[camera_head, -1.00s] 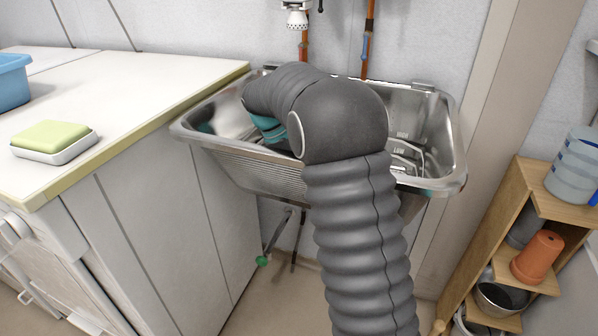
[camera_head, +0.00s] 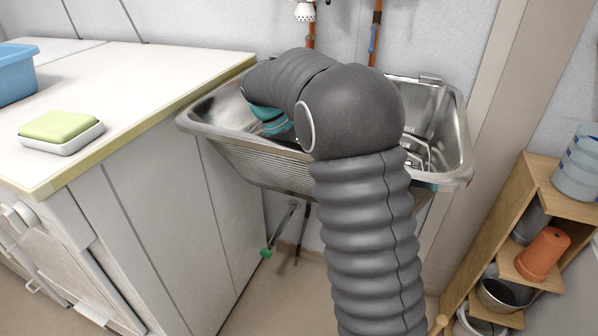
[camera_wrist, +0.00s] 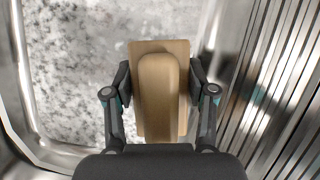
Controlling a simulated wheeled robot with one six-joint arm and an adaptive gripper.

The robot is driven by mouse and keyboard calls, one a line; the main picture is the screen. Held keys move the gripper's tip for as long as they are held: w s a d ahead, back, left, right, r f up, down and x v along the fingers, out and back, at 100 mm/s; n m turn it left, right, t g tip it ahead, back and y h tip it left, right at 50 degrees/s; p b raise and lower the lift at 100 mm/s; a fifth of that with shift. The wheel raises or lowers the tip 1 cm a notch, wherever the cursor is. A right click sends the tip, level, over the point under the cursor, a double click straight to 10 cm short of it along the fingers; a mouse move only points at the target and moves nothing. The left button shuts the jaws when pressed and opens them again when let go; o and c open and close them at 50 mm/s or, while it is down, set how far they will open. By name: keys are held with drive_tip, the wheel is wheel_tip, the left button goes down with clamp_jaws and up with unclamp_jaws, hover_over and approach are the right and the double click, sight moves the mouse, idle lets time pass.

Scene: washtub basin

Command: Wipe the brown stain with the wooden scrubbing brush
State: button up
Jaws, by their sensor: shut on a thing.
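The wooden scrubbing brush (camera_wrist: 160,95) is tan, with a raised rounded handle on a flat block. In the wrist view my gripper (camera_wrist: 159,82) is shut on it, with one dark finger on each long side. The brush is over the floor of the metal washtub basin (camera_head: 449,140); whether its bristles touch the floor cannot be told. No brown stain can be made out; the visible basin floor (camera_wrist: 75,70) is mottled grey and white.
The ribbed washboard wall (camera_wrist: 275,95) rises close on the right in the wrist view. A white counter (camera_head: 110,95) with a sponge on a dish (camera_head: 60,131) stands left of the basin. A wooden shelf (camera_head: 540,190) with pots stands at the right.

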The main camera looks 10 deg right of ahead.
drive_tip(key=shift+r, duration=2)
drive_tip(key=shift+r, duration=0.15)
drive_tip(key=shift+r, duration=1.35)
drive_tip(key=shift+f, duration=3.9)
drive_tip(key=shift+r, duration=0.2)
